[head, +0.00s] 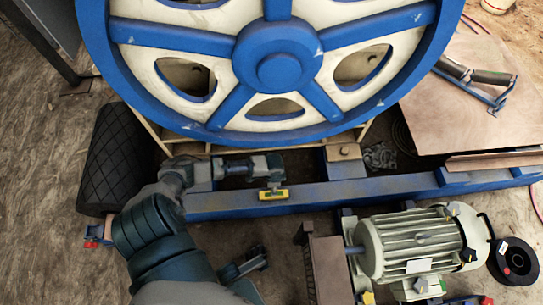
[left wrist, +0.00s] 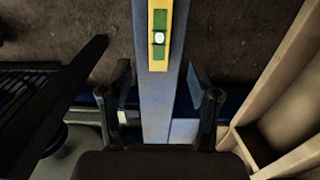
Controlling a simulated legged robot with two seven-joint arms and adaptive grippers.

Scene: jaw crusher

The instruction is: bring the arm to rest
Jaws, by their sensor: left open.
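My left arm enters the head view from the bottom and bends right along the blue beam (head: 330,194). A yellow spirit level (head: 273,194) with green panels lies on the beam near the fingertips. In the left wrist view the two dark fingers (left wrist: 160,85) stand apart with nothing between them but the beam below. The level (left wrist: 160,38) lies ahead of the fingers, apart from them.
The blue and cream wheel (head: 278,57) stands at the top centre. A green-grey motor (head: 425,245) and a black spool (head: 513,262) are at the lower right. A black padded roll (head: 110,160) lies at the left. A brown plate (head: 470,100) holds a roller tool. Bare floor lies far left.

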